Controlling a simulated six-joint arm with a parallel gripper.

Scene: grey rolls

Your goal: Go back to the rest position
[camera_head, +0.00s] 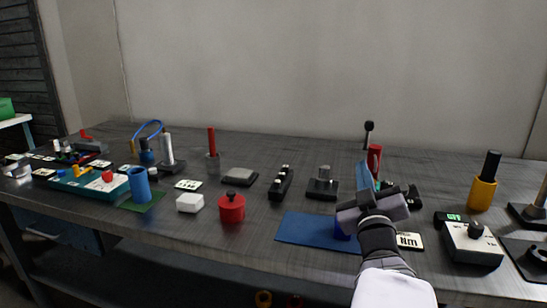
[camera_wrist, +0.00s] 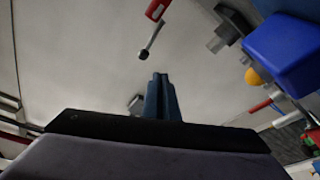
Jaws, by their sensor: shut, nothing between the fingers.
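My gripper (camera_head: 365,172) is at the right of the bench in the head view, raised above the blue mat (camera_head: 297,229) with its blue fingers pointing up and away. In the wrist view the fingers (camera_wrist: 161,98) are together and empty against the grey wall. A blue block (camera_head: 341,232) stands on the mat, partly hidden by my gripper's body. A blue box-like thing (camera_wrist: 287,52) shows at the right of the wrist view; I cannot tell whether it is the same block.
Behind my gripper stand a red-handled tool (camera_head: 375,158) and a black-knobbed stick (camera_head: 368,130). A grey box with a knob (camera_head: 472,244) and a yellow cup (camera_head: 482,193) are to the right. A red pot (camera_head: 232,208) and white block (camera_head: 190,203) are left. The wall space above is clear.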

